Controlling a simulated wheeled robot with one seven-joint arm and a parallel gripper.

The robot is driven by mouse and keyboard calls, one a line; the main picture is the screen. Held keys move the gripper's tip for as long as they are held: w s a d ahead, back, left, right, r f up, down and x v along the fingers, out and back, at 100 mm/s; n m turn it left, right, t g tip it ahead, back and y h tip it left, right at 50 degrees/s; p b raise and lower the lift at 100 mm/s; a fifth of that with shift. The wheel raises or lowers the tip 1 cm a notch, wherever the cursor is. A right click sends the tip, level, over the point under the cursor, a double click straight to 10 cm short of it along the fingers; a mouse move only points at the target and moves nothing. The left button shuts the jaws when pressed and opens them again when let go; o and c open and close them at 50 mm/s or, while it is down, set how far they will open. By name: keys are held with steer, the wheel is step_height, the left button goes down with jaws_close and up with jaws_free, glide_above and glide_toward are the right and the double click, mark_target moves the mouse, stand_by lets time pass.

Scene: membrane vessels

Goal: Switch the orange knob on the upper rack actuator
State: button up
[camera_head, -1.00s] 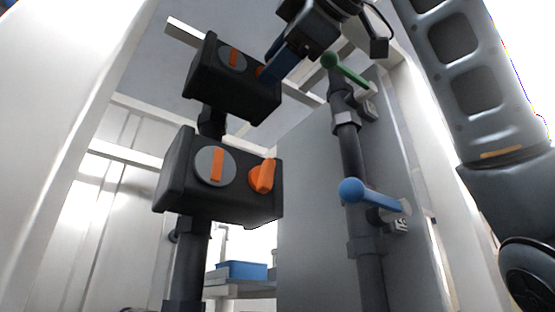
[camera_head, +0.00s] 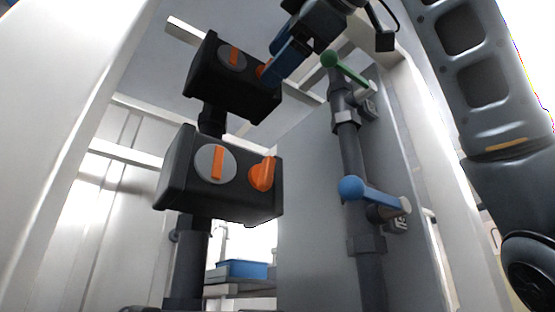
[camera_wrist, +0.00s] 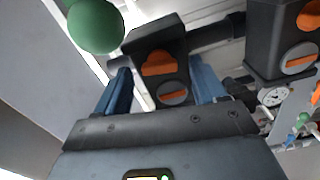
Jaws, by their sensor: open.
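The upper actuator is a black box (camera_head: 235,85) on a dark pipe in the head view. Its round disc with an orange bar (camera_head: 232,57) faces me. In the wrist view the box (camera_wrist: 150,38) lies beyond my gripper (camera_wrist: 160,72). The blue fingers are spread apart, one on each side of the orange knob (camera_wrist: 160,63) and disc (camera_wrist: 173,93). The gripper is open; I cannot tell whether a finger touches the knob.
A lower black actuator (camera_head: 220,180) has its own orange knob (camera_head: 262,173). A pipe on the right carries a green-handled valve (camera_head: 345,68) and a blue-handled valve (camera_head: 372,193). The green ball (camera_wrist: 96,25) is close to my left finger in the wrist view. A blue bin (camera_head: 243,269) stands behind.

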steer(key=b+v, duration=0.1)
steer(key=v, duration=0.5)
steer(key=shift+s+d+b, duration=0.25)
steer(key=shift+s+b, duration=0.05)
steer(key=shift+b, duration=0.05)
